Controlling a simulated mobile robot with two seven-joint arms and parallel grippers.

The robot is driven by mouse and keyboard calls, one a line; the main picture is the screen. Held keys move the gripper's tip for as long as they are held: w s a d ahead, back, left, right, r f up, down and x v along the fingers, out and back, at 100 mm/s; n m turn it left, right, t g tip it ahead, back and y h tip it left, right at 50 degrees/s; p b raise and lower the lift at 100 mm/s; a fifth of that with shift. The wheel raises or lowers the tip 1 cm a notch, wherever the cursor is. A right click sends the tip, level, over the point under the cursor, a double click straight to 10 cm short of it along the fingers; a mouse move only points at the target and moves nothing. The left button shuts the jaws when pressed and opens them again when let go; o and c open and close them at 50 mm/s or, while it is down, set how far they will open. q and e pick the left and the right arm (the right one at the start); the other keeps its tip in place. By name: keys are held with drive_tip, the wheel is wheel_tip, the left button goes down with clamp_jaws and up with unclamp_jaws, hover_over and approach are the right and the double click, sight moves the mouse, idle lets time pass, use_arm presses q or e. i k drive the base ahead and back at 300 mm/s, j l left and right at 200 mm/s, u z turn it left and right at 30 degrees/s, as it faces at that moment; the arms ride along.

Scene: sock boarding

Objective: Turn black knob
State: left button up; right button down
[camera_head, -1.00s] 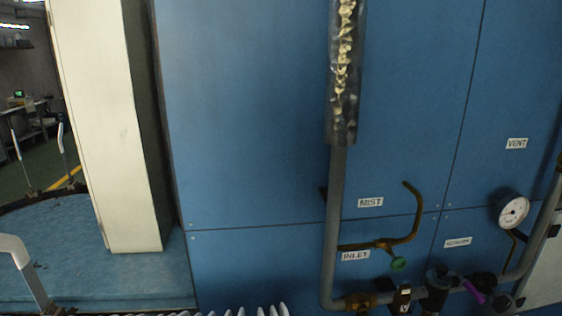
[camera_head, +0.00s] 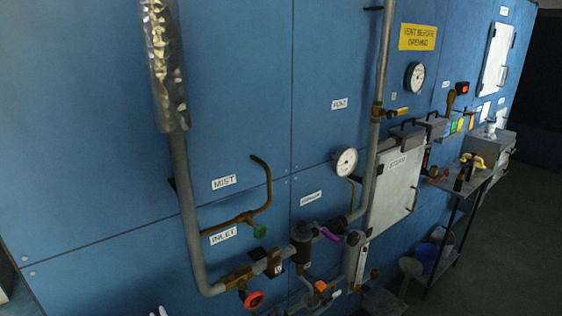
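A black round fitting (camera_head: 302,233) sits on the pipe run at lower middle, below a small white label. A second dark round part (camera_head: 354,238) sits to its right, beside the purple lever (camera_head: 330,235). I cannot tell for sure which of these is the black knob.
A grey pipe (camera_head: 190,215) runs down the blue wall. A green knob (camera_head: 260,231), a red handwheel (camera_head: 254,300) and gauges (camera_head: 346,162) are near the fittings. A metal door (camera_head: 397,187) and a side table (camera_head: 470,185) stand right. Dark floor (camera_head: 500,250) is open at far right.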

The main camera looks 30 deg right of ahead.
sight(353, 238)
drive_tip(key=z, duration=1)
drive_tip(key=i+l+u, duration=0.15)
drive_tip(key=l, duration=0.2)
drive_tip(key=i+j, duration=0.05)
